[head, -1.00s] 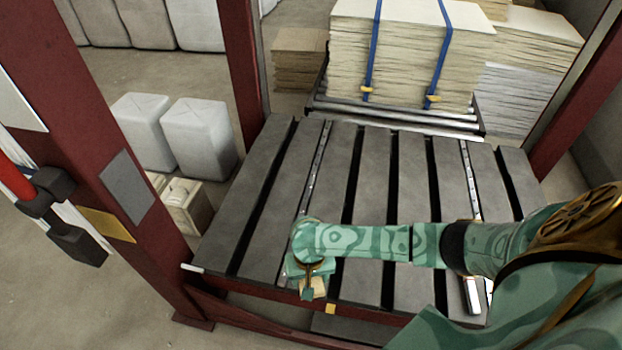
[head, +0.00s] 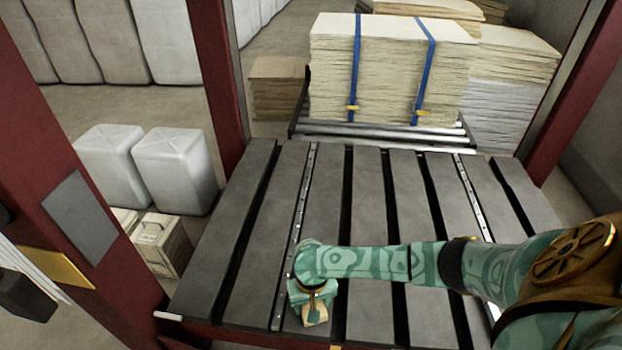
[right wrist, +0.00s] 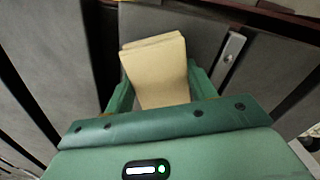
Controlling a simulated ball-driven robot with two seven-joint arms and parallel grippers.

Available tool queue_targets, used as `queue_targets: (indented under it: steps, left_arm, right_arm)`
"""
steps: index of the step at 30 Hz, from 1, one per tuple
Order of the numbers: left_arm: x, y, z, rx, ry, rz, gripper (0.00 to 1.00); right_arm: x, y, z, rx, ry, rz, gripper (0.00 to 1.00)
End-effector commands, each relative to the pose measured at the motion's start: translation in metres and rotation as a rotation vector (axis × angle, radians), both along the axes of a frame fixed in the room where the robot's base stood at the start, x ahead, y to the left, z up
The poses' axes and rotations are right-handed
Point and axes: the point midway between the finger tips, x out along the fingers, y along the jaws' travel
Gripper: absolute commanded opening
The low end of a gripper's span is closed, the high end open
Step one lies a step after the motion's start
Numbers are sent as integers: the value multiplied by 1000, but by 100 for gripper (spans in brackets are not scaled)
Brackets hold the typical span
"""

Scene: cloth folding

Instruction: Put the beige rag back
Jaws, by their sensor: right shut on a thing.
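The beige rag (right wrist: 155,72) is a folded, flat, layered bundle between the two fingers of my right gripper (right wrist: 157,90) in the right wrist view. My right gripper is shut on it. In the head view the right gripper (head: 315,312) is at the front of the slatted grey table (head: 235,235), and a small beige part of the rag (head: 314,322) shows below it. I cannot tell whether the rag touches the slats. My left gripper is not in view.
Dark red posts (head: 215,75) flank the table. White canisters (head: 175,170) and a beige box (head: 160,245) stand on the floor at left. The table's middle is clear.

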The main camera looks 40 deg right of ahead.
Motion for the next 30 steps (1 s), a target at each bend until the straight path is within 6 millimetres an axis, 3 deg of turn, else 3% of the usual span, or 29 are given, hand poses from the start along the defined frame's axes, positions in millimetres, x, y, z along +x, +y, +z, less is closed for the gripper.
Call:
queue_targets:
  steps: [3,4,6,16,30]
  left_arm:
    - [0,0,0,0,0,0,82]
    - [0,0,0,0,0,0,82]
    - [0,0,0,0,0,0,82]
    - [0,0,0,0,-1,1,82]
    - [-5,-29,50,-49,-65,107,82]
  right_arm:
    - [0,0,-3,0,1,-1,34]
    - [0,0,-3,0,1,-1,61]
    - [0,0,-3,0,1,0,78]
    - [0,0,1,0,0,1,78]
    - [1,1,105,1,-6,0,78]
